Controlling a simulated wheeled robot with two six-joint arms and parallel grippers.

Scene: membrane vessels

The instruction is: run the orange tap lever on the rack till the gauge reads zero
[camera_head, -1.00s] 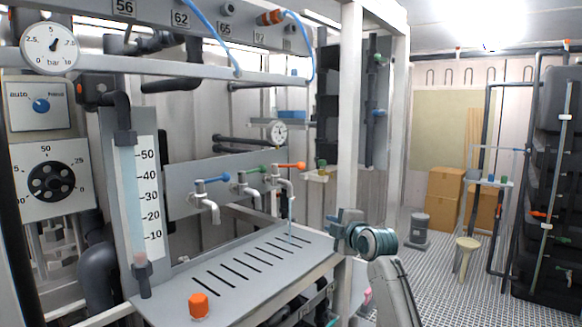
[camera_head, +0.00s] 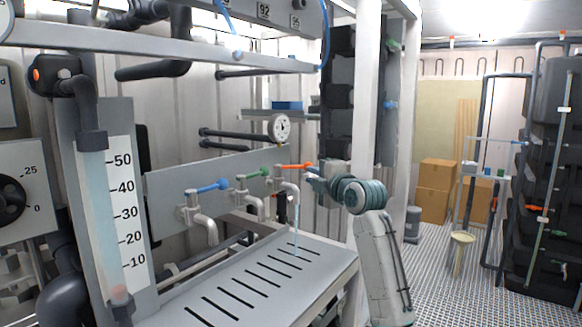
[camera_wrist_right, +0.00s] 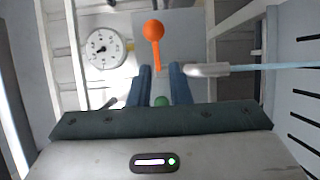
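The orange tap lever (camera_head: 297,167) sits on the right-most of three taps on the grey panel, and a thin blue stream runs from its spout. My right gripper (camera_head: 313,176) is just right of this lever. In the right wrist view the gripper (camera_wrist_right: 160,68) is open. The orange lever (camera_wrist_right: 157,50) points between its fingertips, with its round knob beyond them; I cannot tell if they touch. A small round gauge (camera_head: 280,128) is above the taps. It also shows in the right wrist view (camera_wrist_right: 105,48), its needle too small to read surely. My left gripper is out of view.
Taps with a blue lever (camera_head: 212,186) and a green lever (camera_head: 252,174) stand left of the orange one. A slotted grey tray (camera_head: 225,317) lies below. A white post (camera_head: 370,100) rises behind my right arm. A clear graduated column (camera_head: 103,220) stands at left.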

